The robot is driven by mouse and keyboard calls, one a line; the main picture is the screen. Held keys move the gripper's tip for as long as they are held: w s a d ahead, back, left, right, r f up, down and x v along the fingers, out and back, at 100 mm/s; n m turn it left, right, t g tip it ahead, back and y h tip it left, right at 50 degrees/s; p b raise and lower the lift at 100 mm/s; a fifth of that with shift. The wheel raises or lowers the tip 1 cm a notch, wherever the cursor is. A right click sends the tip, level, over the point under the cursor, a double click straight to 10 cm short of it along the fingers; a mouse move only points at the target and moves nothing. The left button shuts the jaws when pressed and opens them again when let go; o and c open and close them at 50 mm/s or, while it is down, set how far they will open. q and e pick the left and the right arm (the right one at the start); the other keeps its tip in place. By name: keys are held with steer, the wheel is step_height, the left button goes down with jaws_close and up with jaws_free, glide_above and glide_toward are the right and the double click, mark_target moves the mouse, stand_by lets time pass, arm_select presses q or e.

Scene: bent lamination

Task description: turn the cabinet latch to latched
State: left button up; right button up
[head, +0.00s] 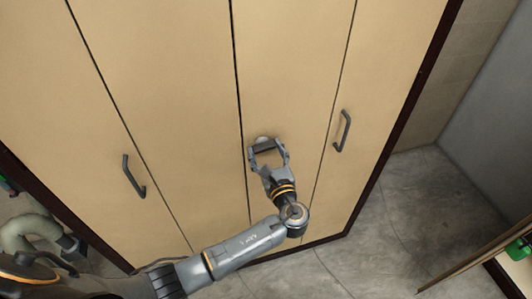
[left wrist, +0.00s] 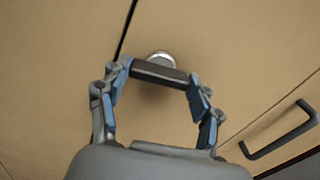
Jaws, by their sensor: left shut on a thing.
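The cabinet latch shows in the head view (head: 264,142) as a small bar with a pale round base, on the tan door just right of the middle seam. In the left wrist view, the dark latch bar (left wrist: 160,74) lies nearly level, in front of the round metal base (left wrist: 161,57). My left gripper (head: 267,149) is shut on the latch, with one fingertip at each end of the bar. It also shows in the left wrist view (left wrist: 160,76). The fingertips partly hide the bar's ends. My right gripper is not in view.
The tall tan cabinet (head: 175,90) has several door panels. A dark handle (head: 343,131) is right of the latch, and another handle (head: 133,177) is to the left. Grey floor (head: 390,220) lies at right. A wooden-edged piece (head: 480,265) with a green object (head: 519,249) stands at the lower right.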

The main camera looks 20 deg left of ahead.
arm_select(q)
steer(key=shift+n+b, duration=6.9)
steer(key=shift+n, duration=1.2)
steer(key=o, duration=1.2)
steer(key=shift+c, duration=0.2)
